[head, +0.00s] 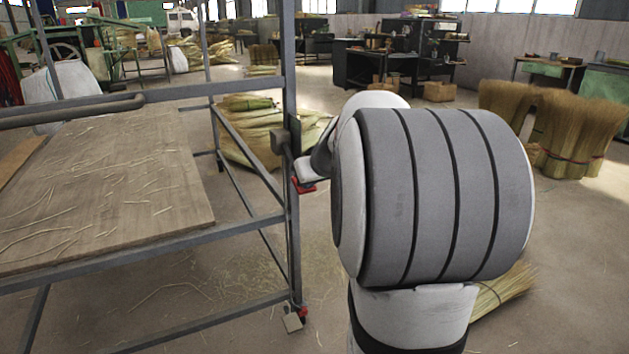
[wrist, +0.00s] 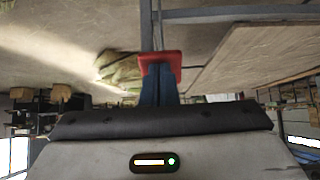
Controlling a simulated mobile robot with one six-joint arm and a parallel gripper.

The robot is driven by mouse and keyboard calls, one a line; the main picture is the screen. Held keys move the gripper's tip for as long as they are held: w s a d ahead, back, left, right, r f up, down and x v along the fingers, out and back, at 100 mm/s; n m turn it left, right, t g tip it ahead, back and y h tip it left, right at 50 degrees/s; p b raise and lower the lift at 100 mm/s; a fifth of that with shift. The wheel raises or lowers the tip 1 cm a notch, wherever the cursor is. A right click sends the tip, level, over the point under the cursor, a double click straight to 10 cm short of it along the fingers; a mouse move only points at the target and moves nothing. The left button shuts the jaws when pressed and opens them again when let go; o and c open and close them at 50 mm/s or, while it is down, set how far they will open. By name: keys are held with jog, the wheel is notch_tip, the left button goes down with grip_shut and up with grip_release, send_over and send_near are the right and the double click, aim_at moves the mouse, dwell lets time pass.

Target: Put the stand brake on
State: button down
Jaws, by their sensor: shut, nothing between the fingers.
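The stand is a grey metal frame (head: 291,80) on the left. A small red part (head: 302,313) and a pale foot pad (head: 292,322) sit at the post's bottom.
The stand carries a wooden board (head: 100,180) strewn with straw. A grey block (head: 282,147) sits on the post above my gripper. Straw bundles lie behind the stand (head: 250,125), and upright ones stand at right (head: 580,130). Scattered straw covers the floor near the post.

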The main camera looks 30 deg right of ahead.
jog(key=shift+a+f, duration=0.1)
jog(key=shift+f, duration=0.45)
jog(key=s+f+p+v, duration=0.1)
jog(key=p+v, duration=0.2)
jog(key=v, duration=1)
jog(key=shift+s+p, duration=0.4)
jog(key=shift+s, duration=0.15)
jog(key=shift+f, duration=0.1)
jog(key=s+a+r+g+p, duration=0.3)
jog(key=s+a+r+p, duration=0.4)
jog(key=p, duration=0.9)
jog(key=s+a+r+g+p, duration=0.3)
jog(key=s+a+r+p, duration=0.4)
jog(key=a+r+p, duration=0.4)
jog(key=a+p, duration=0.1)
jog(key=p, duration=0.4)
jog(key=shift+s+a+n+y, duration=0.3)
jog(key=shift+s+n, duration=0.05)
jog(key=shift+n, duration=0.05)
